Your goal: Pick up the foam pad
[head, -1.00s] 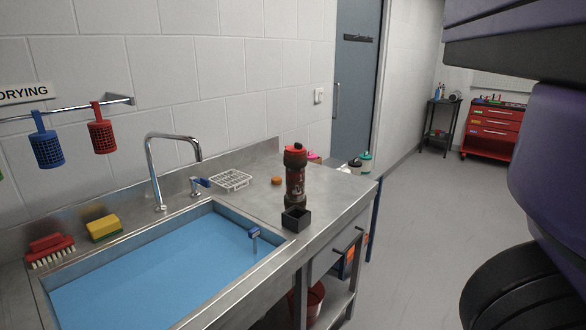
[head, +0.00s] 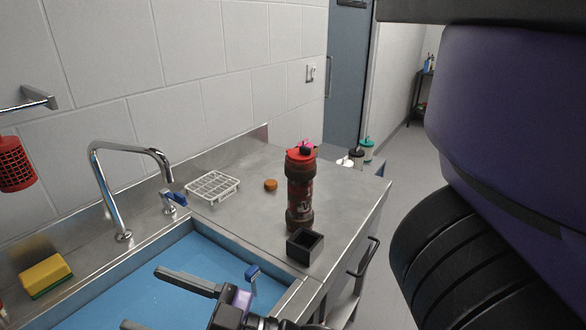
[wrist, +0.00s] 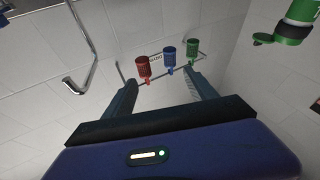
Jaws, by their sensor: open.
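No thing is marked as the foam pad. I cannot tell which is meant. My gripper (head: 140,297) is over the blue sink basin at the bottom of the head view, fingers apart and empty, clear of both. In the wrist view my gripper (wrist: 160,82) points toward the wall and the hanging cups; neither pad shows there.
A dark red-topped bottle (head: 300,190) and a black square cup (head: 305,246) stand near the counter's front. The tap (head: 120,185) arches over the sink (head: 140,290). A white rack (head: 212,187) lies behind. In the wrist view, red (wrist: 144,67) and blue (wrist: 168,54) cups hang.

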